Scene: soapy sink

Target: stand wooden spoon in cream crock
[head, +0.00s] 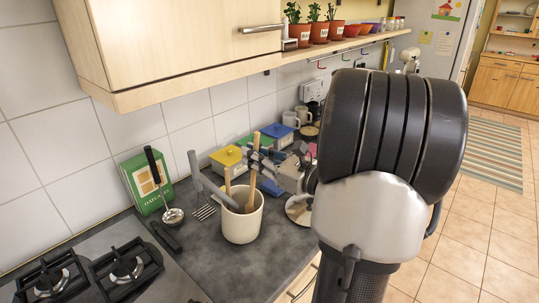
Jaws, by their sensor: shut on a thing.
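The cream crock (241,229) stands upright on the dark worktop. Several utensils are in it, among them a grey one (216,192) leaning left and a wooden handle (227,178). My gripper (256,163) is above the crock's right rim, reaching in from the right. It is shut on the wooden spoon (256,141), whose upper end sticks up above the fingers. Below the fingers, a wooden length runs down to the crock's mouth, and its lower end is hidden behind the crock wall. The spoon looks near upright, slightly tilted.
A gas hob (110,272) is at front left. A green box (146,183), a ladle (173,214) and a slotted turner (205,211) are left of the crock. Yellow (228,158) and blue (278,136) lidded containers stand behind. A cupboard (175,40) hangs above.

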